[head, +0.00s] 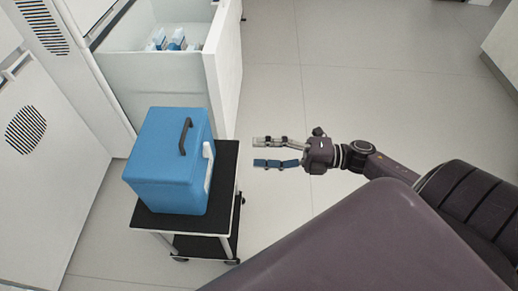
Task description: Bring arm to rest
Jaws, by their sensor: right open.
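My right gripper (256,153) is open and empty. It points left over the floor, just right of a small black-topped cart (226,180), at the end of my right arm (380,163), which comes in from the right. One finger is light grey and the other is blue. A blue box (165,155) with a dark handle and a white latch stands closed on the cart, left of the gripper and apart from it. My left gripper does not show.
An open white drawer (170,75) behind the cart holds several blue-and-white items (177,40). White cabinets (50,160) line the left side. The tiled floor (370,75) is clear behind my arm. A white unit (500,50) stands at the upper right.

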